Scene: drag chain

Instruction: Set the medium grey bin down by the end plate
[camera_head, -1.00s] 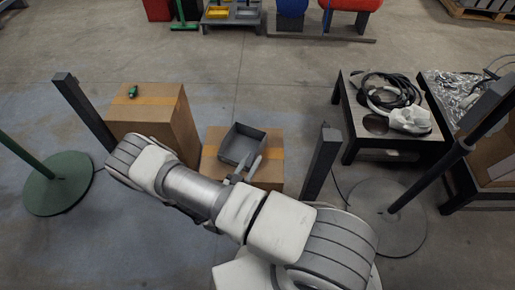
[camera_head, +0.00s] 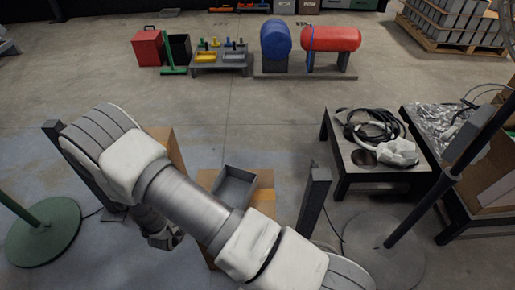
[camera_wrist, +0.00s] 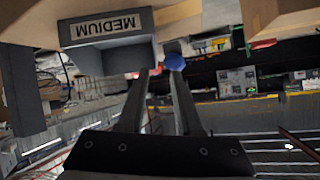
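The medium grey bin (camera_head: 234,186) sits on a low cardboard box (camera_head: 264,196), partly hidden behind my arm in the head view. In the wrist view the bin (camera_wrist: 108,50) appears upside down at the upper left, with a "MEDIUM" label facing the camera. My gripper (camera_wrist: 160,74) shows there with a gap between its fingertips. The fingertips are close to the bin's edge, with nothing visible held between them. The fingers are hidden in the head view. I cannot identify the end plate.
Dark upright posts (camera_head: 313,205) stand beside the boxes. A taller cardboard box (camera_head: 166,150) is partly behind my arm. A dark table (camera_head: 342,165) with cables stands to the right. A green round-based stand (camera_head: 42,238) is at left.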

